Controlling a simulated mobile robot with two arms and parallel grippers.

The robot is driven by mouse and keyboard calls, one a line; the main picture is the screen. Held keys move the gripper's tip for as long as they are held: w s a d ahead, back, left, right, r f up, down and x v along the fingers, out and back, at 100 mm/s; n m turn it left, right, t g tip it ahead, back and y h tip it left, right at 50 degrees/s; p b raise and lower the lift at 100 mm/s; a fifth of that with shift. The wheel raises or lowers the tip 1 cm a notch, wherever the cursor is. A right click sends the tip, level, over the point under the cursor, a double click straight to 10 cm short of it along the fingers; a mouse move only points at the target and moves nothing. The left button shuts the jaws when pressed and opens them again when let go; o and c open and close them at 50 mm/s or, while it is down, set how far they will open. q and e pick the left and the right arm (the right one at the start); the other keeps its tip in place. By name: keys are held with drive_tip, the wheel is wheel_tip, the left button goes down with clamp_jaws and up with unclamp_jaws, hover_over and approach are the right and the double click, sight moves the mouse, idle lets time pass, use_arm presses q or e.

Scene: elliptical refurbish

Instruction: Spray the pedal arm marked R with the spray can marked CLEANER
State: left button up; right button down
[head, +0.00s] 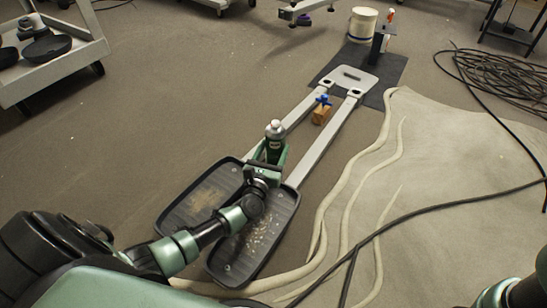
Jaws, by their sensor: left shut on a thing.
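My left gripper (264,170) is shut on a dark green spray can (274,141) with a pale rounded top. It holds the can above the two pedals, and the can covers part of the left pedal arm. The left pedal arm (306,107) and the right pedal arm (328,134) are long grey bars running from a grey end plate to the pedals. No R mark and no CLEANER label can be read. The left black pedal (200,199) and right black pedal (257,238) have pale debris on them. My right gripper is out of view.
A wooden block (321,116) with a blue knob (323,100) sits between the arms. A white bucket (362,25) stands beyond the dark mat (386,65). A cart (75,62) is at left. Cables (500,78) and a rumpled pale sheet (440,170) lie at right.

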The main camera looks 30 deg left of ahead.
use_arm(q)
drive_tip(key=shift+s+a, duration=0.15)
drive_tip(key=shift+a, duration=0.1)
drive_tip(key=shift+s+a+p, duration=0.2)
drive_tip(key=shift+s+p, duration=0.1)
drive_tip(key=shift+s+a+p, duration=0.3)
drive_tip(key=shift+s+a, duration=0.35)
drive_tip(key=shift+s, duration=0.35)
drive_tip(key=shift+s+a+p, duration=0.25)
drive_tip(key=shift+s+a, duration=0.35)
drive_tip(key=shift+s, duration=0.4)
